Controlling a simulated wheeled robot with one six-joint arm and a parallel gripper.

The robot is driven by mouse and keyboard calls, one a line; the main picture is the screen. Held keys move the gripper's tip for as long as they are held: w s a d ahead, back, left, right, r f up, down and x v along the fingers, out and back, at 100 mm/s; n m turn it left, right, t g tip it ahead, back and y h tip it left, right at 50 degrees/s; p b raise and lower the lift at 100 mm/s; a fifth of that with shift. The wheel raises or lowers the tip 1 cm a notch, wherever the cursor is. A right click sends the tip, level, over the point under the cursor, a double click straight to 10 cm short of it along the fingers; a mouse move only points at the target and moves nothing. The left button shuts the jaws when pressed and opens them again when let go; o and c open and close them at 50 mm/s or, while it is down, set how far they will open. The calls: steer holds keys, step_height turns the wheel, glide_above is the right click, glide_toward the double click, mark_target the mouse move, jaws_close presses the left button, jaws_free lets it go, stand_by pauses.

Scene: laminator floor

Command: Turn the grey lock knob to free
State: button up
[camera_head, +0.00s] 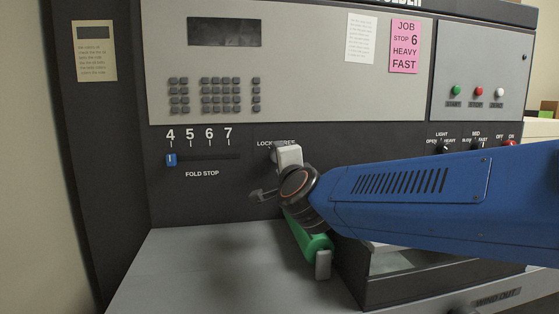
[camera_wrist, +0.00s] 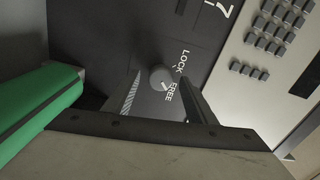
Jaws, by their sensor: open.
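The grey lock knob (camera_wrist: 159,77) is round, on the dark panel in the wrist view, beside the printed words LOCK and FREE. A short white mark on it shows on its lower side, toward FREE; I cannot tell its exact setting. My gripper (camera_wrist: 161,85) is open, one finger to the left of the knob and one to the right. I cannot tell whether either finger touches it. In the camera_head view, my gripper and wrist stand at the panel under the partly covered LOCK and FREE label and hide most of the knob.
A blue fold stop slider (camera_head: 171,159) sits at 4, left of my gripper. A green bar (camera_head: 318,246) with a grey end lies below my wrist; a green cylinder (camera_wrist: 38,106) also shows in the wrist view. Keypads and switches are around. The grey shelf (camera_head: 200,270) below is clear.

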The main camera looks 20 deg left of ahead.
steer(key=v, duration=1.6)
steer(key=shift+d, duration=0.15)
steer(key=shift+s, duration=0.15)
